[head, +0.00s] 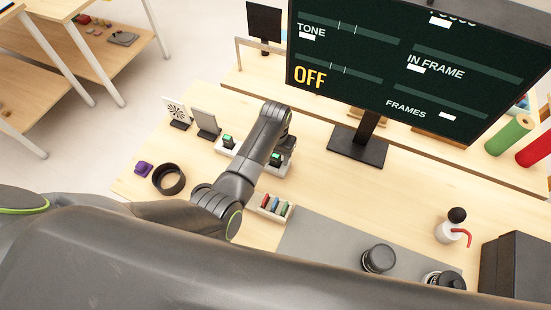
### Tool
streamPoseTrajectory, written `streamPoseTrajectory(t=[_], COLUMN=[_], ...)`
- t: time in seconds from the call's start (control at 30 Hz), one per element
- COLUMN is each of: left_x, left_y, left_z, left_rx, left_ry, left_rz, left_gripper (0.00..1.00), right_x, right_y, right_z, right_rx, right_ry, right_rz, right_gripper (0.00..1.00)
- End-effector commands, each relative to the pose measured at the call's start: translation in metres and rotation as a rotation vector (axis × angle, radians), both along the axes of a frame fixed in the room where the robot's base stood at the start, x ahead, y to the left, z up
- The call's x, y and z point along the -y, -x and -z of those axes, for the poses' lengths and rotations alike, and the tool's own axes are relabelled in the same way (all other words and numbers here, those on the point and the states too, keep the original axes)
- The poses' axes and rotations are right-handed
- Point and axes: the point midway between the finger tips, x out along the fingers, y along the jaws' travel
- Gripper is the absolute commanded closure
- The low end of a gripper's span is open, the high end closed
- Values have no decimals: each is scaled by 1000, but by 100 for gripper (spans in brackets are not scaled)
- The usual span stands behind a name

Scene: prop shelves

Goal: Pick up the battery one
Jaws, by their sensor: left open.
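A white charger tray (222,148) stands on the wooden table left of the monitor. One dark battery with a green top (228,141) sits at its left end. Another green-topped battery (275,157) shows at its right end, partly behind my left arm. I cannot tell which of them is battery one. My left gripper (286,152) is open, over or beside the right end of the tray. My arm hides the middle of the tray and much of the gripper, so I cannot tell whether the gripper touches the right battery. My right gripper is out of view.
A large monitor (420,65) on a black stand (357,147) rises to the right. Nearby are a black ring (168,179), a purple item (143,169), a small box of coloured cards (272,206) and two small panels. A grey mat (330,238) holds lenses.

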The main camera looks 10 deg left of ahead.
Motion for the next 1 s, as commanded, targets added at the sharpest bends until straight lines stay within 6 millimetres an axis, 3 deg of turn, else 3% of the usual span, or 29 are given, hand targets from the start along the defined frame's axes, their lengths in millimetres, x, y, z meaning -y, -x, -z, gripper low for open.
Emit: streamPoseTrajectory(t=[0.13, 0.4, 0.77, 1.0], left_x=[0, 0, 0, 0], left_y=[0, 0, 0, 0], left_z=[10, 12, 12, 11], left_rx=[-1, 1, 0, 1], left_ry=[0, 0, 0, 0], left_rz=[-1, -1, -1, -1], left_gripper=[47, 47, 94, 97], right_x=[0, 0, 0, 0], right_y=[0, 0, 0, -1], right_z=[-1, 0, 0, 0], right_rx=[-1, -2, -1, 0], right_ry=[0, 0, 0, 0], right_rz=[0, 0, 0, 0], right_gripper=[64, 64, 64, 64])
